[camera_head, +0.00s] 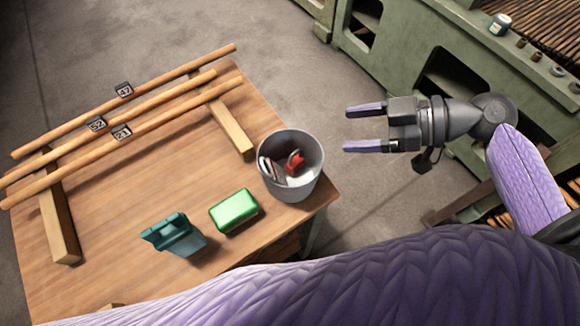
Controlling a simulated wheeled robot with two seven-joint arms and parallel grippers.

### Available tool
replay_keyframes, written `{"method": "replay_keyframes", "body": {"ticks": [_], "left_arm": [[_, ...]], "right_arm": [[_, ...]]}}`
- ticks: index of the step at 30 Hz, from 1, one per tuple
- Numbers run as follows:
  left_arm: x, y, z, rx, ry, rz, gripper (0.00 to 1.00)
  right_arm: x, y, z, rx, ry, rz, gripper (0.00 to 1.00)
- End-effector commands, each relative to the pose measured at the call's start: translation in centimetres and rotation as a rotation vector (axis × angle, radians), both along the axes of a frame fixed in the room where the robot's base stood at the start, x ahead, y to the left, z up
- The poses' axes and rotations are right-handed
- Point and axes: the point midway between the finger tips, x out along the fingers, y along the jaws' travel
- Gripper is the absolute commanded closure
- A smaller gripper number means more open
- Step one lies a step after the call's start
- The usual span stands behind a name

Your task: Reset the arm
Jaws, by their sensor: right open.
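My right gripper (365,128) is open and empty. It hangs over the floor beyond the right corner of the wooden table (130,215), its two fingers pointing left. It is to the right of a grey bucket (291,180) and apart from it. My right arm comes in from the right edge, with a purple patterned sleeve. Another large purple sleeve section of mine crosses the bottom of the view. My left gripper is not in view.
The bucket holds a red item and other small things. A green box (234,211) and a teal object (175,238) stand on the table. Several numbered wooden rods (170,75) rest across two wooden bars. A green workbench (410,50) stands at the upper right.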

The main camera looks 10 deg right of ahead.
Motion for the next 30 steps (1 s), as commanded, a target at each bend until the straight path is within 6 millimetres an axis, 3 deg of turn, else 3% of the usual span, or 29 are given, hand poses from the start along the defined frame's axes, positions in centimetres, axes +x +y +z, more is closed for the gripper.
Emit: {"method": "replay_keyframes", "body": {"ticks": [12, 15, 17, 20, 22, 24, 26, 27, 30], "left_arm": [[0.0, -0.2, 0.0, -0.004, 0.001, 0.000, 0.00], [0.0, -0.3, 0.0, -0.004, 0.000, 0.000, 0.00], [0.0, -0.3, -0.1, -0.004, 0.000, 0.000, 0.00], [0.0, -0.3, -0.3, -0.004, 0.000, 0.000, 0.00], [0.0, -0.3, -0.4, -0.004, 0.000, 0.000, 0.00], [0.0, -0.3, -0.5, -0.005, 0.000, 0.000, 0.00], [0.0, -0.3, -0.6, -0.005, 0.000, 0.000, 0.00], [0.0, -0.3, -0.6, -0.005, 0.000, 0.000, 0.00], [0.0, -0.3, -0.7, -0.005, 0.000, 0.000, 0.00]], "right_arm": [[-0.1, -0.3, 0.1, 0.000, 0.000, 0.000, 0.27], [0.5, -1.0, -1.5, -0.007, 0.047, -0.069, 0.27], [1.4, -2.4, -4.8, -0.024, 0.139, -0.195, 0.27], [1.5, -5.6, -14.1, -0.096, 0.374, -0.500, 0.27], [-0.6, -7.4, -21.2, -0.184, 0.538, -0.695, 0.27], [-4.4, -8.2, -27.7, -0.296, 0.675, -0.846, 0.27], [-8.6, -8.0, -32.5, -0.409, 0.768, -0.934, 0.27], [-11.7, -7.5, -35.1, -0.485, 0.814, -0.967, 0.27], [-18.7, -5.1, -39.4, -0.648, 0.871, -0.965, 0.27]]}}
